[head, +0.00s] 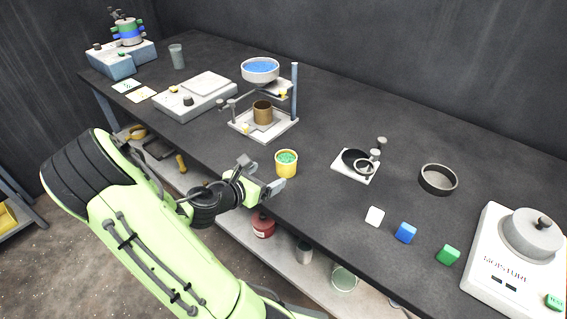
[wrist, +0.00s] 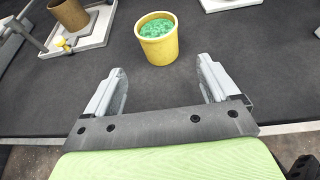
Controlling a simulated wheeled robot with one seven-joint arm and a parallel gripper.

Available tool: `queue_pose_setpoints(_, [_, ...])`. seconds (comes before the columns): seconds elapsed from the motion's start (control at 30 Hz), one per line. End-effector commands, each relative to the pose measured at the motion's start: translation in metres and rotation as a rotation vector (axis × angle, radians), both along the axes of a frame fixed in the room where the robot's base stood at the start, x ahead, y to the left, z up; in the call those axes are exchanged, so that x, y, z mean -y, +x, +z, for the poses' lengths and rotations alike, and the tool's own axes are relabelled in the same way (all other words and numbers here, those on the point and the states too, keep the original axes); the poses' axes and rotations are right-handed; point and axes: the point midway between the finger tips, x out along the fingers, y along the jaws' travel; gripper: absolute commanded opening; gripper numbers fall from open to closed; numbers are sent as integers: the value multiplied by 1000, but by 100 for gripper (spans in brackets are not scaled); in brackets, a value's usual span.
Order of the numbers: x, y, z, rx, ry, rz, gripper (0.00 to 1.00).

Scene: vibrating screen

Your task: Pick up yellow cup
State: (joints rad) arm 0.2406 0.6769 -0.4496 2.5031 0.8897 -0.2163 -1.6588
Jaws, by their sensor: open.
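The yellow cup (head: 286,168) stands upright on the dark bench near its front edge, filled with green granules. It also shows in the wrist view (wrist: 159,48), ahead of my fingers and roughly centred between them. My gripper (wrist: 162,88) is open and empty, with one finger on each side and a gap between the fingertips and the cup. In the head view my gripper (head: 268,187) is at the bench's front edge, just in front of the cup and close to it.
A stand with a blue-filled bowl (head: 260,69) and a brown cup (head: 262,113) on its tray is behind and left of the yellow cup. A small white plate with a black disc (head: 355,163) lies to the right. White, blue (head: 405,232) and green blocks lie further right.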

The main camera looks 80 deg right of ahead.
Motion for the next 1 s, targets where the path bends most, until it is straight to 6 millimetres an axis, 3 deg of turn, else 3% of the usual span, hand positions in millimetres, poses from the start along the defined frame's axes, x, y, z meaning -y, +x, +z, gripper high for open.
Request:
queue_pose_setpoints(0.1, [24,-10,-15,2,-3,-7,88])
queue_pose_setpoints(0.5, [77,-29,-38,2,-1,-2,88])
queue_pose_setpoints(0.77, [81,-30,-38,2,0,2,88])
queue_pose_setpoints(1.0, [81,-30,-38,3,0,1,52])
